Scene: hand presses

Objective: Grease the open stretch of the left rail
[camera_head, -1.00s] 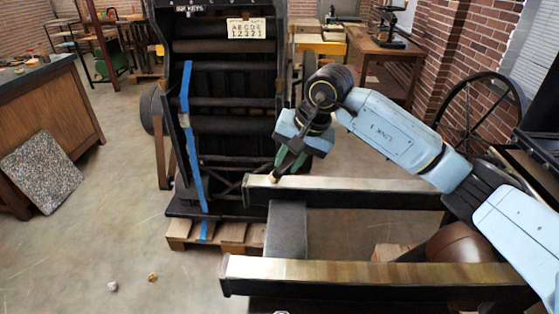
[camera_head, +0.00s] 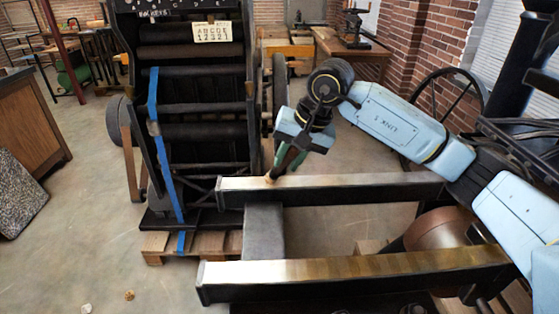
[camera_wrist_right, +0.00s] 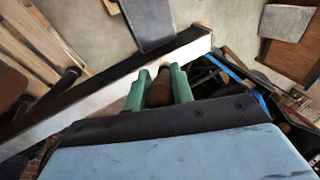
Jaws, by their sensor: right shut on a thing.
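Two dark rails with bright top faces run across the head view, a far rail (camera_head: 340,188) and a near rail (camera_head: 360,268). I cannot tell from the picture which is called left. My right gripper (camera_head: 287,160) has green fingers and is shut on a brush (camera_head: 271,178), pointing down with its pale tip at the far rail's top, a little in from its left end. In the right wrist view a brown part of the brush (camera_wrist_right: 159,91) shows between the fingers; its tip is hidden. The near rail's top has brownish streaks. My left gripper is not in view.
A black press (camera_head: 205,120) with a blue strap stands on a wooden pallet (camera_head: 213,243) beyond the rails' left ends. A grey slab (camera_head: 264,232) sits between the rails. A brown rounded thing (camera_head: 440,230) lies between them at right. Open floor is at left.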

